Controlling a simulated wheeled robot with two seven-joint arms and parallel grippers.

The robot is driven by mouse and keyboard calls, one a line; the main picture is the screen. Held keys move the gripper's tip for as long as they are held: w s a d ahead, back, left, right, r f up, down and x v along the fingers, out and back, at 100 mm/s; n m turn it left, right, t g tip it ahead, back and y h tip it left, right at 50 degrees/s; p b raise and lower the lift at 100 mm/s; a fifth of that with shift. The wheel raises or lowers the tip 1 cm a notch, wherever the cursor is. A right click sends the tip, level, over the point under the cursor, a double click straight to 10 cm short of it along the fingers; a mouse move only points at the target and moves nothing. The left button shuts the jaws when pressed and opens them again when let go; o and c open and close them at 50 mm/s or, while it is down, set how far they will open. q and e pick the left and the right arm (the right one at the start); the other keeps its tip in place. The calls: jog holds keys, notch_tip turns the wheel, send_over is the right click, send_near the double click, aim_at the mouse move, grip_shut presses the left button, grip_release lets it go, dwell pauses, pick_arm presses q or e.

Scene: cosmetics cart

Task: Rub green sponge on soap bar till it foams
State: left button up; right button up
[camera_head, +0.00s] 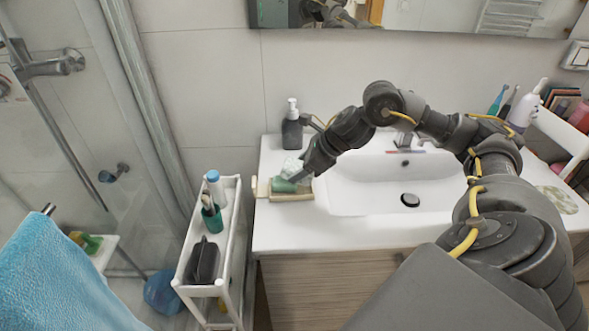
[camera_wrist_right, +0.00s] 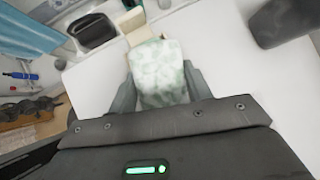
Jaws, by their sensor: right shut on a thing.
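My right gripper (camera_head: 297,176) reaches over the left end of the white counter and is shut on the green sponge (camera_wrist_right: 160,75). In the right wrist view, the sponge sits between the two fingers, and white foam-like patches cover much of its green face. Its pale speckled top also shows in the head view (camera_head: 292,167). A tan tray (camera_head: 293,197) lies just under the gripper. I cannot make out the soap bar apart from the tray; the sponge and fingers hide that area. My left gripper is not in view.
A dark pump bottle (camera_head: 292,126) stands behind the gripper. The white sink (camera_head: 375,185) is to the right. A narrow white cart (camera_head: 228,222) with bottles and a dark case stands at the left. A blue towel (camera_head: 60,280) hangs at the lower left.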

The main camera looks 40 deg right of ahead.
jog(key=shift+r, duration=0.1)
notch_tip(320, 180, up, 7)
jog(key=p, duration=0.5)
jog(key=shift+p, duration=0.3)
jog(key=shift+f, duration=0.25)
jog(key=f+b, duration=0.4)
jog(key=w+a+f+b, duration=0.1)
jog(key=f+b, duration=0.1)
jog(key=shift+w+a+f, duration=0.1)
jog(key=shift+f, duration=0.3)
jog(key=shift+f, duration=0.1)
dwell(0.8)
jog(key=shift+a, duration=0.1)
